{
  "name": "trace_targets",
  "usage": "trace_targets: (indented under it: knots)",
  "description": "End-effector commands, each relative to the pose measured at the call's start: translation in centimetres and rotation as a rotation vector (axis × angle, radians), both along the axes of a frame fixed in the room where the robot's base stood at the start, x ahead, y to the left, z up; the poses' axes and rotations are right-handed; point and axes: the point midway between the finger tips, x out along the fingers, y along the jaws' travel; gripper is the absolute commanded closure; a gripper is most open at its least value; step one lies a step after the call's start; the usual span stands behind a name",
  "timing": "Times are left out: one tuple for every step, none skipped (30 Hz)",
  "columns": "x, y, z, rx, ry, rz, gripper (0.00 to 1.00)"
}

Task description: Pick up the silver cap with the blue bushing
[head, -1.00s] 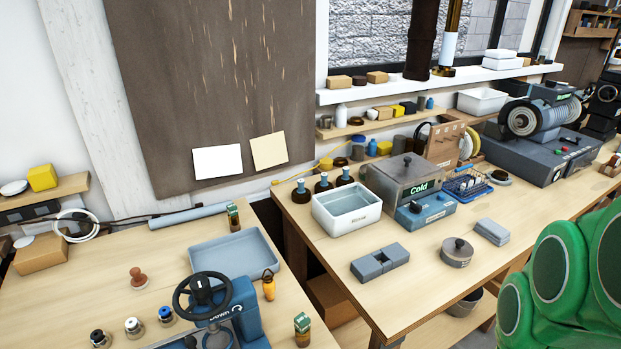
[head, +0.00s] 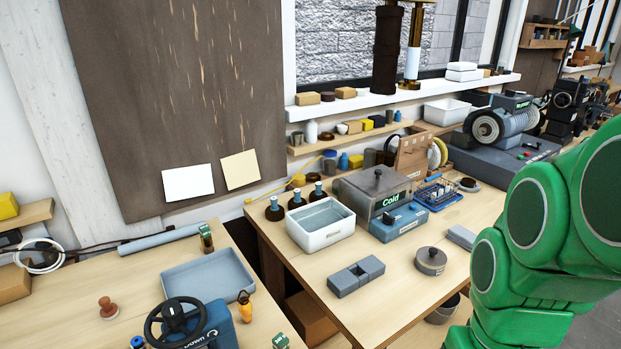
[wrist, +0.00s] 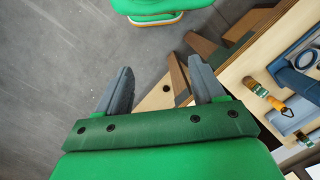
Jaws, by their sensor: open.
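The silver cap with the blue bushing (head: 137,342) shows only in part at the bottom edge of the head view, left of the black handwheel (head: 172,322). I do not make it out in the wrist view. My gripper (wrist: 160,66) is open and empty in the wrist view. Its two grey fingers are spread above the grey floor and a wooden bench part, away from the cap. In the head view only my green arm shows at the right; the gripper is out of that picture.
Bare floor shows in the wrist view.

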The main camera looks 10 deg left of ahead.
Motion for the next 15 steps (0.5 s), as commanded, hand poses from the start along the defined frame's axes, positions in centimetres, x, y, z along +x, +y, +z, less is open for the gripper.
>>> trace_targets:
  knots:
    - [0.6, 0.6, 0.1, 0.015, 0.001, 0.034, 0.32]
    - [0.9, 1.0, 0.2, 0.026, 0.0, 0.057, 0.32]
    - [1.3, 1.5, 0.3, 0.04, -0.001, 0.087, 0.32]
    - [1.6, 1.9, 0.3, 0.052, -0.001, 0.109, 0.32]
    - [1.9, 2.4, 0.4, 0.065, -0.002, 0.136, 0.32]
    - [2.3, 3.0, 0.5, 0.082, -0.003, 0.169, 0.32]
    - [2.7, 3.5, 0.6, 0.096, -0.003, 0.198, 0.32]
    - [3.1, 4.1, 0.7, 0.111, -0.004, 0.226, 0.32]
    - [3.6, 4.9, 0.8, 0.131, -0.004, 0.268, 0.32]
    - [4.1, 5.6, 0.9, 0.15, -0.005, 0.303, 0.32]
    - [4.5, 6.3, 1.1, 0.168, -0.007, 0.339, 0.32]
    - [5.2, 7.4, 1.3, 0.196, -0.012, 0.39, 0.32]
    - [5.6, 8.2, 1.4, 0.218, -0.014, 0.43, 0.32]
    - [6.1, 9.1, 1.6, 0.241, -0.015, 0.469, 0.32]
    - [6.6, 10.2, 1.7, 0.27, -0.016, 0.523, 0.32]
